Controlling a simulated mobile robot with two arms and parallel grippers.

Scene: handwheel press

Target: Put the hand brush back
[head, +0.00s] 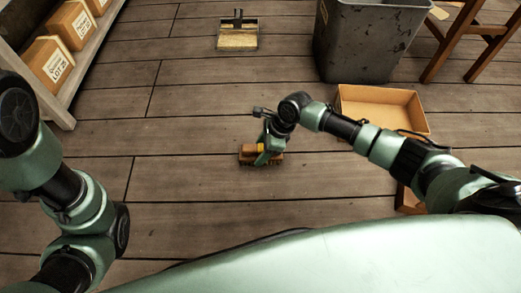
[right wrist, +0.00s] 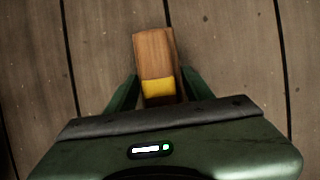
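The hand brush (head: 247,149), a wooden block with a yellow band and dark bristles, is on the plank floor in the middle of the head view. In the right wrist view its wooden body (right wrist: 155,55) and yellow band show between my fingers. My right gripper (head: 268,151) is down at the brush, with a finger on either side. In the right wrist view the gripper (right wrist: 160,82) looks open, with narrow gaps beside the wood. My left arm shows at the left, but its gripper is not in view.
An open cardboard box (head: 388,100) lies behind my right arm, and another brown box partly shows below it. A dark grey bin (head: 360,45) and wooden legs (head: 450,40) stand at the back right. A tan, dark-topped item (head: 238,38) lies far back. A shelf with boxes (head: 48,65) is left.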

